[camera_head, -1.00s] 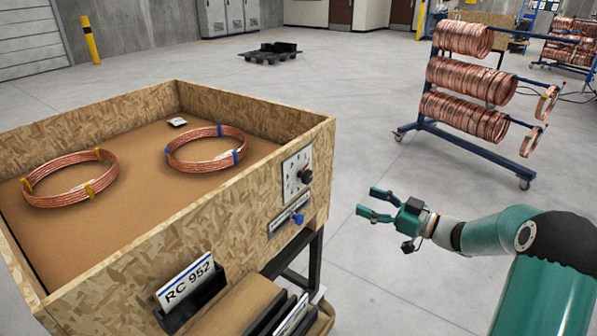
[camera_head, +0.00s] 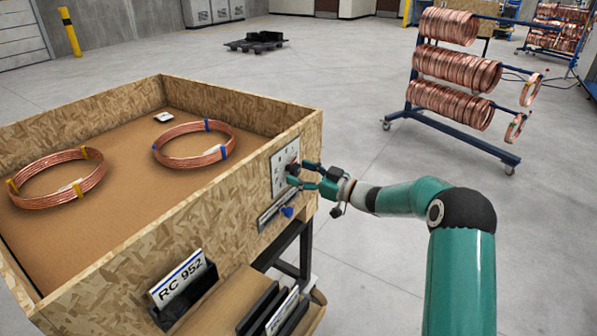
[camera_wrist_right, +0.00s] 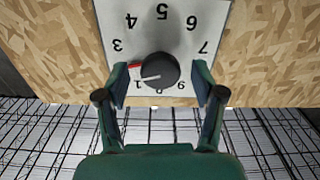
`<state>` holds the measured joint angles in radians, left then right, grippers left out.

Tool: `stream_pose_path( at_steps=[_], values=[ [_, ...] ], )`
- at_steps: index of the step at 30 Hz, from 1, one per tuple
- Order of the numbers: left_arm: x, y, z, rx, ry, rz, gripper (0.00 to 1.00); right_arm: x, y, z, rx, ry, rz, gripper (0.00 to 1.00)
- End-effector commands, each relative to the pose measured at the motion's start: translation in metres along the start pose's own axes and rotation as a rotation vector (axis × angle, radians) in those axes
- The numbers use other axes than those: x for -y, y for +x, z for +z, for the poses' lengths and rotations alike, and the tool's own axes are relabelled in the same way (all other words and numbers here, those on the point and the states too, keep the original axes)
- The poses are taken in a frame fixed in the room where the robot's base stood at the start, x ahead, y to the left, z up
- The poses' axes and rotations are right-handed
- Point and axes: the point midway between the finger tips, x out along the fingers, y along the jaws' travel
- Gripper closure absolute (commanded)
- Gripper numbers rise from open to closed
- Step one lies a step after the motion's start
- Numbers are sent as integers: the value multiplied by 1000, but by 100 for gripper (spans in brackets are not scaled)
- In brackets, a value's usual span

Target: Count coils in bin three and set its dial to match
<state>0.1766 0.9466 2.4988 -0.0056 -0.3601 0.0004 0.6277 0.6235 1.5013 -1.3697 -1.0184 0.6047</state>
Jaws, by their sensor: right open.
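An open wooden bin (camera_head: 150,240) holds two copper coils, lying flat and apart. The left coil (camera_head: 62,198) has yellow ties, the right coil (camera_head: 190,163) blue ties. The dial (camera_head: 279,171) is a white plate on the bin's right end. In the right wrist view its numbers are upside down, around a black knob (camera_wrist_right: 160,68). My left gripper is out of view.
A small white item (camera_head: 163,117) lies in the bin's far corner. A blue knob (camera_head: 287,212) sits below the dial. A label reading RC 952 (camera_head: 180,278) is on the front. A blue rack of coils (camera_head: 450,128) stands at back right, with clear floor between.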

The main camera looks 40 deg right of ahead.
Motion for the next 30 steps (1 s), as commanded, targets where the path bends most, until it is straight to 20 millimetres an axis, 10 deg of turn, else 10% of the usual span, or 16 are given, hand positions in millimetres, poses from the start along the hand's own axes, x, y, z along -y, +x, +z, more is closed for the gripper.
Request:
stream_pose_path(
  at_steps=[12,23,30],
  values=[
    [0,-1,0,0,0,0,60,0,8,0,0,0,0,32],
    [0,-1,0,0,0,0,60,0,7,0,0,0,0,92],
    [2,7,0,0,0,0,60,0,7,1,1,-51,0,92]
  ],
)
